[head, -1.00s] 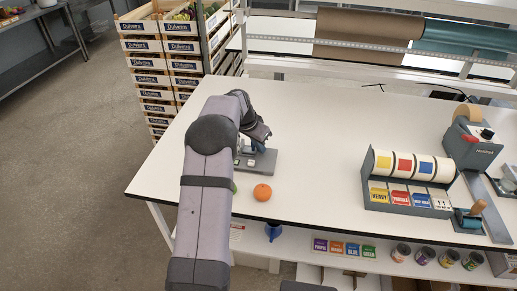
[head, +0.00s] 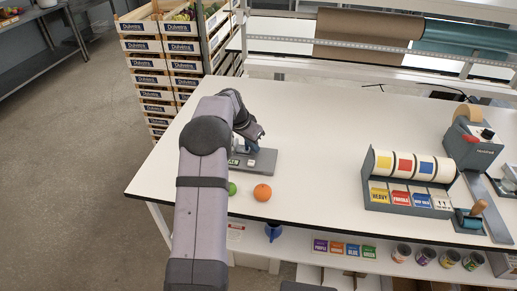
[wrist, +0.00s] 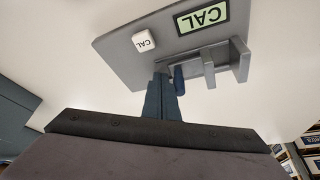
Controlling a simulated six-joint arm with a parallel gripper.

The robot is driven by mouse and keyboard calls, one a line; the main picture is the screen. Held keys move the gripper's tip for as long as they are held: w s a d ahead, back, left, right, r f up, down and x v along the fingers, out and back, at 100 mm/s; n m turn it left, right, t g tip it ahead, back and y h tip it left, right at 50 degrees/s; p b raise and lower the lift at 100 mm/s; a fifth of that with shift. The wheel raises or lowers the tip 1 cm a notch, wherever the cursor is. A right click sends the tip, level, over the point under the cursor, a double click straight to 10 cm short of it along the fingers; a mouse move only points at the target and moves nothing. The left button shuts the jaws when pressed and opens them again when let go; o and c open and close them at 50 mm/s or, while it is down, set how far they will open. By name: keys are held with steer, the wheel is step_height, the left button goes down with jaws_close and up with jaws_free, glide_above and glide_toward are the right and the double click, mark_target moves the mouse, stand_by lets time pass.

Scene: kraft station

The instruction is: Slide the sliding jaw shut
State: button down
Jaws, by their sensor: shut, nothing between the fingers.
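The grey measuring fixture (head: 264,163) lies on the white table, partly hidden by my arm in the head view. I cannot tell for certain which one slides. My gripper (wrist: 163,88) is shut and empty, its dark blue fingers beside the nearer jaw; contact is unclear. In the head view my gripper (head: 252,146) is over the fixture.
An orange fruit (head: 262,192) and a green fruit (head: 232,188) sit in front of the fixture near the table edge. A label roll dispenser (head: 408,205) and a tape machine (head: 472,145) stand at the right. The middle of the table is clear.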

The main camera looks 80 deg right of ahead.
mark_target(249, 150)
steer(key=shift+w, duration=1.4)
steer(key=shift+s, duration=0.45)
stand_by(0.3)
steer(key=shift+r, duration=0.1)
steer(key=shift+r+p, duration=2.15)
steer(key=shift+r, duration=1.25)
